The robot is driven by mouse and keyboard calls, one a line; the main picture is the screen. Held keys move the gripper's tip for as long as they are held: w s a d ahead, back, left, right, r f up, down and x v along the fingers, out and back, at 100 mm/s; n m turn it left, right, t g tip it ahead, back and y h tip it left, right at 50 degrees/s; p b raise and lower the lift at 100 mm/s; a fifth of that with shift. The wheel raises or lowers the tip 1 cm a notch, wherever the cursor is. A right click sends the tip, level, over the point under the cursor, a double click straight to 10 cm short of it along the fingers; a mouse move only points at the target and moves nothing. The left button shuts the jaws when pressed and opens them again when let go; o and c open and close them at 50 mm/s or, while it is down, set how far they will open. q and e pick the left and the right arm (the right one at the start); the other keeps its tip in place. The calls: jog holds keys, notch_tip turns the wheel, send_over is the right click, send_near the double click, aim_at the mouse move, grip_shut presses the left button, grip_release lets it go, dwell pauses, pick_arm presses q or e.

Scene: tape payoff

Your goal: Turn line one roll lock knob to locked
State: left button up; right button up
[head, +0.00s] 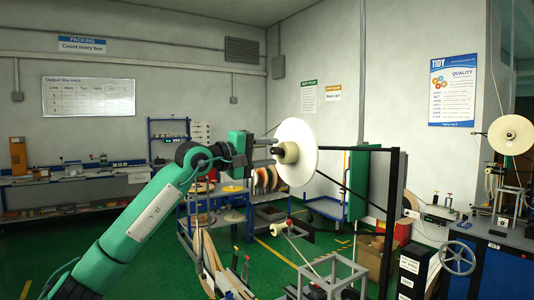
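A large white roll disc (304,135) stands upright in the middle of the head view. My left gripper (272,151) comes in from the left at the hub's height. Its two dark fingers look spread, one above the other, with their tips at or just short of the hub. I cannot tell whether they touch it. My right gripper is not in view.
A black frame (394,220) stands right of the roll, with a green panel (358,186) behind it. A second white roll (511,134) stands over a blue bench (500,262) at right. Shelves with coloured rolls stand behind. Green floor is clear at lower left.

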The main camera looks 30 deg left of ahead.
pick_arm(q)
jog(key=b+v, duration=0.6)
jog(key=v, duration=0.7)
jog(key=shift+s, duration=0.45)
